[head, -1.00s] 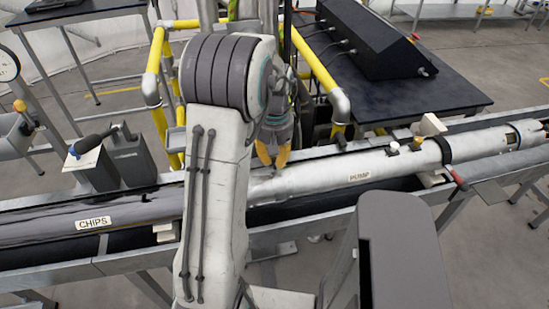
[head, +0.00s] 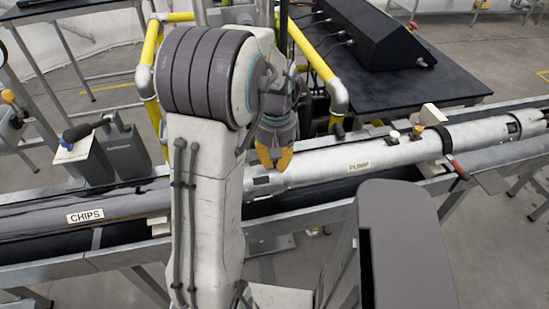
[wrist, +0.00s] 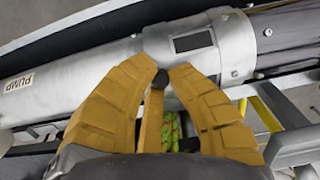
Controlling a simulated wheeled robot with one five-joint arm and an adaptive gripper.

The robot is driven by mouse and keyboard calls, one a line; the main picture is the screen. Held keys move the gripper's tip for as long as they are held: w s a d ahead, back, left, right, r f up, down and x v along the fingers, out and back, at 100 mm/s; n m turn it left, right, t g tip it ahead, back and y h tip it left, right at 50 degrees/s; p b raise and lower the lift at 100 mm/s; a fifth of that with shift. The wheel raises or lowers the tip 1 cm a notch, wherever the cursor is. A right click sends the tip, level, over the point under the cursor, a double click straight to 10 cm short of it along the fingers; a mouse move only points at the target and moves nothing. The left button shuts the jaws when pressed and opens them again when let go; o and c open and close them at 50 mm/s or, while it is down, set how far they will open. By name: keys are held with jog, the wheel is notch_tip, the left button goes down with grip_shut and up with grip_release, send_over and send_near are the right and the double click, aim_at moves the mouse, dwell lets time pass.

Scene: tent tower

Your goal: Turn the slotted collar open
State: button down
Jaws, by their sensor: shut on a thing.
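The slotted collar (wrist: 197,38) is a silver ring around the pipe, between the PUMP section (wrist: 70,78) and a dark wrapped section. In the wrist view a dark rectangular slot (wrist: 193,42) shows in the collar's face. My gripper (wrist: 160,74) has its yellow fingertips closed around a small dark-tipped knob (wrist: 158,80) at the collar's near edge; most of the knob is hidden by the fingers. In the head view my gripper (head: 275,166) is at the collar (head: 262,184), whose dark slot also shows. My arm hides the collar's left part.
The long pipe lies in a metal trough (head: 110,258), with the CHIPS section (head: 110,204) at left. A yellow rail (head: 330,80) stands behind my gripper. A black console (head: 375,40) sits on a dark table at back right. A grey block (head: 95,155) with a handle stands at left.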

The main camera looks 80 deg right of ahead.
jog(key=shift+a+f, duration=0.25)
jog(key=shift+a, duration=0.15)
jog(key=c, duration=1.2)
grip_release()
jog(key=shift+s+r, duration=0.1)
jog(key=shift+d+r, duration=0.15)
jog(key=shift+r, duration=0.4)
notch_tip(320, 180, up, 11)
jog(key=shift+f, duration=0.1)
